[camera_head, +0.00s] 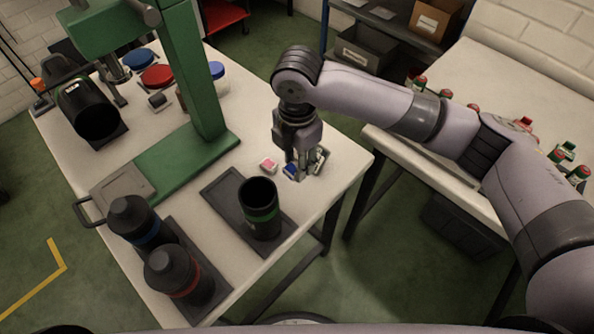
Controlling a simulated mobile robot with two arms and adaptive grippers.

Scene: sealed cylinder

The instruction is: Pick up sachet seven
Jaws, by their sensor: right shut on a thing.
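My right gripper (302,172) reaches down to the right edge of the white table (345,167). Its fingers are shut on a small sachet, mostly hidden by the fingers and too small to read. A blue-marked sachet (290,171) lies right beside the fingers. A pink and white sachet (268,165) lies just left of the gripper. Pale sachets (318,160) show at the gripper's right. No numbers can be read on any of them. My left gripper is not in view.
A black cylinder with a green band (261,212) stands on a dark tray (222,184) in front of the gripper. Two dark capped cylinders stand at the front left. A green press (190,80) rises at left. A second table (475,75) holds several small bottles.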

